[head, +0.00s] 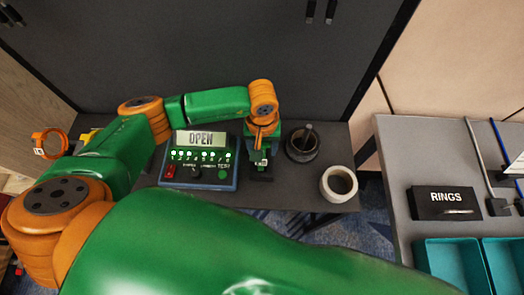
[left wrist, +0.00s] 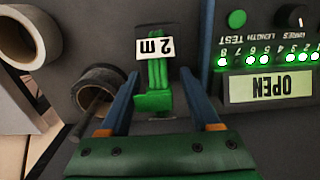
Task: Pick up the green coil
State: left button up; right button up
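My right gripper is not in view.
A tester (head: 201,160) reading "OPEN" stands close to the left gripper. A dark cup-like roll (head: 302,148) and a white roll (head: 338,184) stand to the right. A side table holds a "RINGS" sign (head: 447,203) and teal bins (head: 452,262). An orange ring (head: 48,143) is at far left.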

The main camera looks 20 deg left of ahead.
pick_arm(q)
grip_shut()
